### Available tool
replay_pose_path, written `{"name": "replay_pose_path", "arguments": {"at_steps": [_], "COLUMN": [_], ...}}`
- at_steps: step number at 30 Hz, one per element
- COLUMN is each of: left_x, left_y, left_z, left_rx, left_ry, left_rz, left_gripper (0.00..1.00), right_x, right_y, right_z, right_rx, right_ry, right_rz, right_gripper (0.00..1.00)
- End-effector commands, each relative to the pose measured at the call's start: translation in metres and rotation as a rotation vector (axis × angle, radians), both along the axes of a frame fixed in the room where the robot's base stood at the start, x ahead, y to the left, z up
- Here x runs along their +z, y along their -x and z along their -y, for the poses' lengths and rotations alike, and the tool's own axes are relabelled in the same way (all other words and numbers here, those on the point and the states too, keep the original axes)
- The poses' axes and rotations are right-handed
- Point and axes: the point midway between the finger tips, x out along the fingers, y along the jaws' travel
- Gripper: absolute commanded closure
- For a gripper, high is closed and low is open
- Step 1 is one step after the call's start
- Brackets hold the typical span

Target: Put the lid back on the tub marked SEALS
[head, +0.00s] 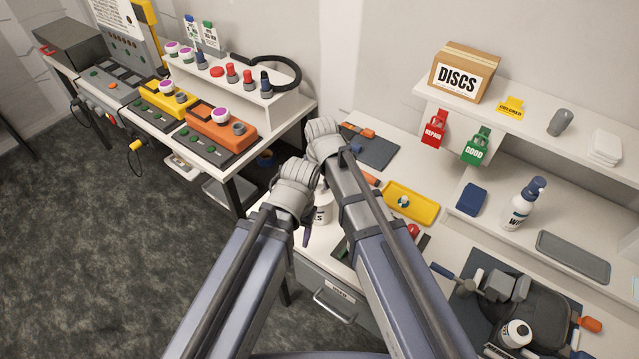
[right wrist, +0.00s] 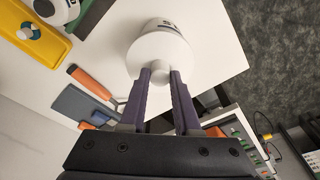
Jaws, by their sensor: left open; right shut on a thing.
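The white tub (head: 322,212) stands on the bench near its front left corner, with only the end of its black lettering showing between my arms. In the right wrist view, my right gripper (right wrist: 160,80) is shut on the knob of the round white lid (right wrist: 160,50). The lid is at the top of the tub (right wrist: 170,22); I cannot tell whether it is fully seated. My left gripper (head: 307,238) is open beside the tub, with a purple finger showing. In the head view my wrists hide the lid and the right fingertips.
A yellow tray (head: 424,210) lies right of my right arm. A dark mat (head: 372,150) with tools is behind. A shelf on the right bears the DISCS box (head: 464,78), and a pump bottle (head: 522,208) stands below it. A drawer (head: 335,298) is under the bench.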

Motion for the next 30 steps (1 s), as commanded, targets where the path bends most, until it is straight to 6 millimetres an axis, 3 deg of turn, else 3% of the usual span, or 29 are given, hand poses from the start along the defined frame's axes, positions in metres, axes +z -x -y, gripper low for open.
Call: {"name": "replay_pose_path", "arguments": {"at_steps": [10, 11, 20, 30], "left_x": [-0.0024, -0.0024, -0.0024, -0.0004], "left_y": [-0.0001, -0.0001, -0.0001, 0.0], "left_z": [0.0, 0.0, 0.0, 0.0], "left_rx": [0.0, 0.0, 0.0, -0.002], "left_ry": [0.0, 0.0, 0.0, 0.0], "left_rz": [0.0, 0.0, 0.0, 0.0], "left_gripper": [0.43, 0.43, 0.43, 0.43], "right_x": [-0.0024, -0.0024, -0.0024, -0.0004], "right_y": [-0.0001, -0.0001, -0.0001, -0.0001], "right_z": [0.0, 0.0, 0.0, 0.0], "right_rx": [0.0, 0.0, 0.0, 0.0], "right_ry": [0.0, 0.0, 0.0, 0.0], "right_rz": [0.0, 0.0, 0.0, 0.0], "right_gripper": [1.0, 0.68, 0.34, 0.34]}}
